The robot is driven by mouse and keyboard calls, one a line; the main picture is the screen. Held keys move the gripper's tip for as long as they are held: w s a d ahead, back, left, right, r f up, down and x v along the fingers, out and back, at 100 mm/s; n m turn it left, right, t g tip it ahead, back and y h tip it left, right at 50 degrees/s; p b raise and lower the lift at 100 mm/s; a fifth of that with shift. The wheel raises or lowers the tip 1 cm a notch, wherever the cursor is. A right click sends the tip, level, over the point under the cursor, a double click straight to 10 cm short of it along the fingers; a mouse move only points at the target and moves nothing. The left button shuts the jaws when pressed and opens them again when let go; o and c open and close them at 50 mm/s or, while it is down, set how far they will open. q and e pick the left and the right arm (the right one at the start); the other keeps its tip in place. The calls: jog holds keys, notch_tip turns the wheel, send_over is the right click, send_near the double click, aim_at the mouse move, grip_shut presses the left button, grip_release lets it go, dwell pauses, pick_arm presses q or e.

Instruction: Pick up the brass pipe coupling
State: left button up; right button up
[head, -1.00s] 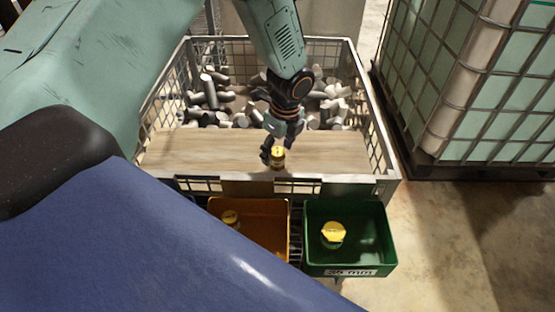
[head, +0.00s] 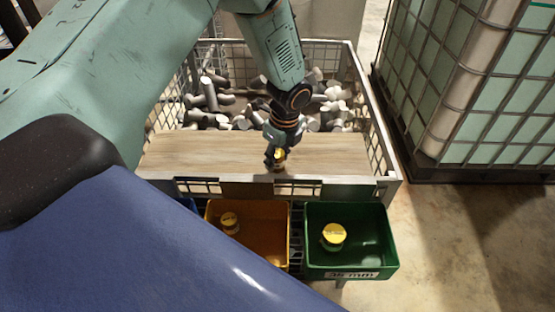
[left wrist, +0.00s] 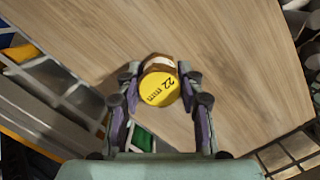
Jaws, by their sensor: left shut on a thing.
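The brass pipe coupling (left wrist: 158,85) has a yellow top marked "22 mm" and a brown-brass side in the left wrist view. It also shows in the head view (head: 279,156), small, at the front part of the wooden board (head: 200,151). My left gripper (left wrist: 160,86) is shut on the coupling, with one finger on each side of it. In the head view my left gripper (head: 275,155) partly covers the coupling. I cannot tell whether the coupling still touches the board. My right gripper is not in view.
The board lies across a wire crate (head: 382,140) of grey metal cylinders (head: 210,95). In front hang an orange bin (head: 262,242) and a green bin (head: 370,245), each holding a yellow-topped coupling. A caged tank (head: 480,80) stands at right, with bare floor before it.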

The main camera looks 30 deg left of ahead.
pick_arm(q)
grip_shut()
jog(key=shift+w+r, duration=0.1)
